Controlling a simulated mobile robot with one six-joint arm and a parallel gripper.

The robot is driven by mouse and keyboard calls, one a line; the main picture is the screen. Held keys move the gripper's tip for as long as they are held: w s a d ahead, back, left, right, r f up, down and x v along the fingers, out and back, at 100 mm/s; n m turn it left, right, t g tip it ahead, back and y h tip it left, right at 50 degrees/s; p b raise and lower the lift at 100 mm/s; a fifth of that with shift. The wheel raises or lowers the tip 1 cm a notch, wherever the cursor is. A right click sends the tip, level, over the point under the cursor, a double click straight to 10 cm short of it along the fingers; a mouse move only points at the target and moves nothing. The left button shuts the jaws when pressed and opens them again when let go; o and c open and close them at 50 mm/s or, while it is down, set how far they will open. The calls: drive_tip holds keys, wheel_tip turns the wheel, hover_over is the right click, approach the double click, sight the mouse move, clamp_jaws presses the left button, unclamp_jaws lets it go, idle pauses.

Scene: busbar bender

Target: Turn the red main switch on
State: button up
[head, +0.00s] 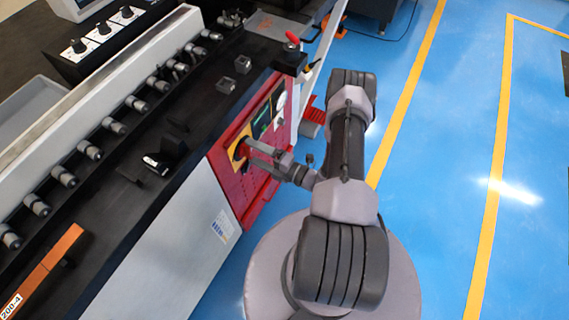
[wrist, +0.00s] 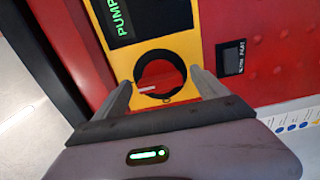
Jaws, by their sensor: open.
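The red main switch (wrist: 158,80) is a round red knob with a white mark, set in a black ring on a yellow plate (wrist: 182,48). The white mark points to the left in the wrist view. My gripper (wrist: 162,84) is open, with one finger on each side of the knob. I cannot tell whether the fingers touch it. In the head view my gripper (head: 248,152) is at the yellow plate (head: 238,142) on the red panel, and its fingers hide most of the knob.
The red control panel (head: 226,165) is on the end of the long black bender bench (head: 150,205). A green-lit PUMP label (wrist: 122,18) is beside the switch. A small black display (wrist: 231,57) is on the other side. Blue floor (head: 450,190) to the right is clear.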

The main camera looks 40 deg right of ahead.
drive_tip(key=p+v, duration=0.3)
drive_tip(key=v, duration=1.3)
drive_tip(key=shift+s, duration=0.4)
drive_tip(key=shift+d+r, duration=0.1)
drive_tip(key=w+a+r+n+g+y, duration=0.35)
drive_tip(key=r+n+g, duration=0.25)
drive_tip(key=r+n, duration=0.45)
drive_tip(key=w+a+r+n+g+y, duration=0.2)
drive_tip(key=w+a+r+n+g, duration=0.15)
drive_tip(key=r+n+g, duration=0.5)
drive_tip(key=s+a+r+n+t+h, duration=0.1)
drive_tip(key=s+a+r+n+h, duration=0.3)
drive_tip(key=a+r+n, duration=0.3)
drive_tip(key=s+a+r+n+t+h, duration=0.2)
drive_tip(key=s+a+r+n+h, duration=0.2)
drive_tip(key=a+r+n, duration=0.4)
wheel_tip(320, 180, up, 6)
drive_tip(key=n+h, duration=0.1)
drive_tip(key=n, duration=1.1)
drive_tip(key=shift+a+f+h, duration=0.2)
drive_tip(key=shift+a+h, duration=0.05)
drive_tip(key=shift+h, duration=0.1)
